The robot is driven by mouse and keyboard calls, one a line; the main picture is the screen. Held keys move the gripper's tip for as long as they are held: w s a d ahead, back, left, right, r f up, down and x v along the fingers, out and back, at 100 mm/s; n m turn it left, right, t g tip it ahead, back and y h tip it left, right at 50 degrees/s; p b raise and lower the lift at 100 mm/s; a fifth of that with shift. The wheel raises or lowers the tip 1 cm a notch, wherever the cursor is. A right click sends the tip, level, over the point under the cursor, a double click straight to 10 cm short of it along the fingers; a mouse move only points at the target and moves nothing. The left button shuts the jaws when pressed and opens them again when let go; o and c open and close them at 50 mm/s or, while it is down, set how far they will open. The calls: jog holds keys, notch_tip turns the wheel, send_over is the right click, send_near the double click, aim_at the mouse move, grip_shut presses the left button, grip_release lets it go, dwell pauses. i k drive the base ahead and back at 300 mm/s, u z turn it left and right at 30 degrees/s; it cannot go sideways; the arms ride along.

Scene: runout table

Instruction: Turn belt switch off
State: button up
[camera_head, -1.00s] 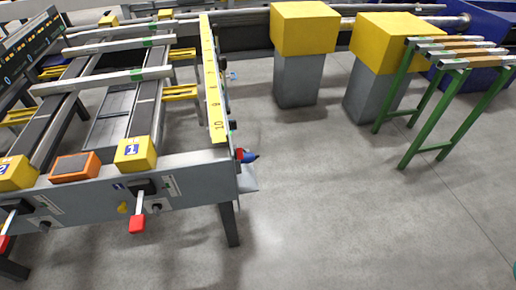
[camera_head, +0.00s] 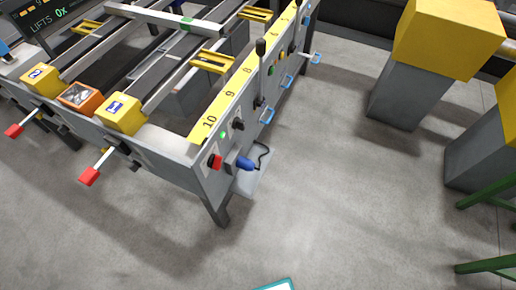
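The runout table (camera_head: 165,160) stands at left with its right side panel in view. Near the panel's front corner are a red switch or knob (camera_head: 216,161), a small green button (camera_head: 222,135) and a black knob (camera_head: 238,124). Further back are a black-knobbed lever (camera_head: 261,47) and small green (camera_head: 271,70) and orange (camera_head: 281,55) controls. Labels are too small to read, so I cannot tell which is the belt switch or its setting.
A blue handheld piece (camera_head: 246,163) with a black cord sticks out beside the red control, above a grey shelf (camera_head: 250,185). Blue handles (camera_head: 269,115) protrude along the panel. Red-tipped levers (camera_head: 89,176) jut from the front. Open floor (camera_head: 335,170) lies right, before yellow-topped blocks (camera_head: 448,35).

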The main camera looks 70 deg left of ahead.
aim_at(214, 161)
jog(key=z, duration=0.05)
jog(key=i, duration=0.1)
jog(key=u, duration=2.85)
jog(key=k, duration=0.55)
jog(key=z, duration=1.05)
jog(key=i, duration=0.5)
